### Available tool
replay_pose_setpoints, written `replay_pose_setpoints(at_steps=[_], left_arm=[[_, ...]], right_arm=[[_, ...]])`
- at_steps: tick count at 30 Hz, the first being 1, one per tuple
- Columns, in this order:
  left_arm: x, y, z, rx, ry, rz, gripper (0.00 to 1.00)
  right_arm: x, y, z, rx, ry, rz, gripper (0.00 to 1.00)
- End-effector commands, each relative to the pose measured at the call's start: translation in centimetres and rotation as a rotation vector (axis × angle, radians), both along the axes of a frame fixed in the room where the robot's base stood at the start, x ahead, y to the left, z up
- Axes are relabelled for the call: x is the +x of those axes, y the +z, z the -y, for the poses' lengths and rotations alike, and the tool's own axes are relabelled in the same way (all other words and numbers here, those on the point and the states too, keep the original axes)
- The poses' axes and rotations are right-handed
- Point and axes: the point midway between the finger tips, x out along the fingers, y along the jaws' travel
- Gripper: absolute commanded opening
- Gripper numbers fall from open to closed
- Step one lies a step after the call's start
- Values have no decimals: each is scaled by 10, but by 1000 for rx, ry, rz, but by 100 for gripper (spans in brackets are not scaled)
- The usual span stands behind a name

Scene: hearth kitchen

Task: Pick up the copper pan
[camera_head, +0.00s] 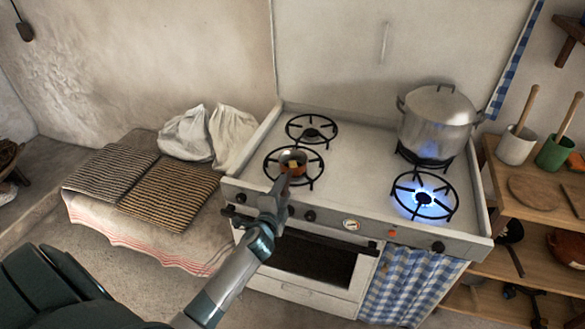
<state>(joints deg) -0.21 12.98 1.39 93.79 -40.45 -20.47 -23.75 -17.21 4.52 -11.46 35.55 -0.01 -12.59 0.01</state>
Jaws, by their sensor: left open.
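The copper pan (294,157) is small and sits on the front left burner of the white stove. My right gripper is not in view.
A large lidded steel pot (437,122) stands on the back right burner. The front right burner (424,198) burns with a blue flame. The back left burner (312,129) is empty. Striped mats (170,190) and white cloth sacks (225,135) lie left of the stove. Wooden shelves (520,200) stand right.

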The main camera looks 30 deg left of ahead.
Motion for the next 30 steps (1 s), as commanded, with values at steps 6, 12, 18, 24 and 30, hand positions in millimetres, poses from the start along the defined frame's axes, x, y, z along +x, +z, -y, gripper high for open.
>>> replay_pose_setpoints(at_steps=[6, 12, 18, 24, 30], left_arm=[[20, -3, -7, -2, 1, 0, 40], [24, -5, -7, -1, 0, 0, 40], [24, -5, -7, -1, 0, 0, 40], [24, -5, -8, 0, 0, 0, 33], [24, -5, -8, 0, 0, 0, 0]], right_arm=[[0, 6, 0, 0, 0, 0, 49], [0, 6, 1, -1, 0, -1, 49], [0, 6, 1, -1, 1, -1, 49], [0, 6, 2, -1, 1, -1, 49], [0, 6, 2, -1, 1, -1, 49]])
